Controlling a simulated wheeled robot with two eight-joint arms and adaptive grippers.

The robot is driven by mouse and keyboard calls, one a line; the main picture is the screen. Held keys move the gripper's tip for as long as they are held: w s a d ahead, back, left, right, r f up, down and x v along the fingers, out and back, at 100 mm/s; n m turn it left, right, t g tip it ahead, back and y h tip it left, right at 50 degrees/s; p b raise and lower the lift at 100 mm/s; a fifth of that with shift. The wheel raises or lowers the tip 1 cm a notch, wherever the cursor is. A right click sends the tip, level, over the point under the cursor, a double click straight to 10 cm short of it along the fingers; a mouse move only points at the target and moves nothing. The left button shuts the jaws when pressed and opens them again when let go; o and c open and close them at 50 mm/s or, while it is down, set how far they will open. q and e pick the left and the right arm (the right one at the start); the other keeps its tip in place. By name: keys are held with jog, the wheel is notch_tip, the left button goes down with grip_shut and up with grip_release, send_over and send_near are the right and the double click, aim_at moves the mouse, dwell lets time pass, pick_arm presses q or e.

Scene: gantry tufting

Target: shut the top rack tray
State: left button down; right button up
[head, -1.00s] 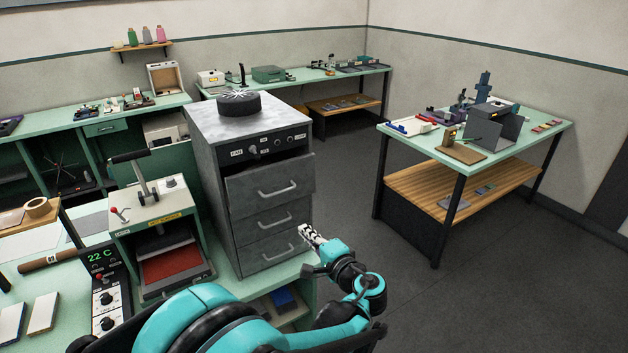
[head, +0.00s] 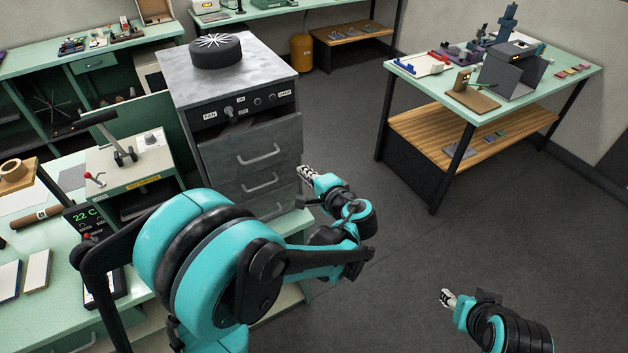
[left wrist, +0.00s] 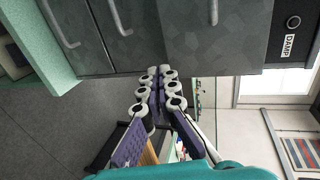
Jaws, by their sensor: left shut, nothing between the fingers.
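The top rack tray (head: 246,146) is the uppermost drawer of a grey cabinet (head: 181,130). Its front stands out from the cabinet, with a dark gap above it, and bears a bar handle (head: 262,156). My left gripper (head: 305,172) is shut and empty at the right side of the drawer stack, near the tray's lower right corner. In the left wrist view the fingertips (left wrist: 160,73) lie at the edge of the tray front (left wrist: 240,40); I cannot tell whether they touch. My right gripper (head: 446,298) is low at the right, far from the cabinet; its opening is too small to judge.
Two lower drawers sit beneath the tray, further in. A black round part (head: 216,54) rests on the cabinet top. A press (head: 130,160) stands left of the cabinet on the green bench. A table (head: 400,75) stands right. The floor between is clear.

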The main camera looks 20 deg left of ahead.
aim_at(290, 155)
pick_arm(q)
jog(key=shift+w+a+f, duration=0.1)
jog(key=shift+w+a, duration=0.75)
jog(key=shift+a, duration=0.2)
jog(key=shift+w+a+f, duration=0.1)
jog(key=shift+w+a, duration=0.7)
jog(key=shift+a, duration=0.2)
jog(key=w+a, duration=0.1)
jog(key=a, duration=0.1)
jog(key=w+a, duration=0.1)
jog(key=w, duration=0.1)
jog(key=shift+a+b, duration=0.4)
jog(key=shift+d+r, duration=0.1)
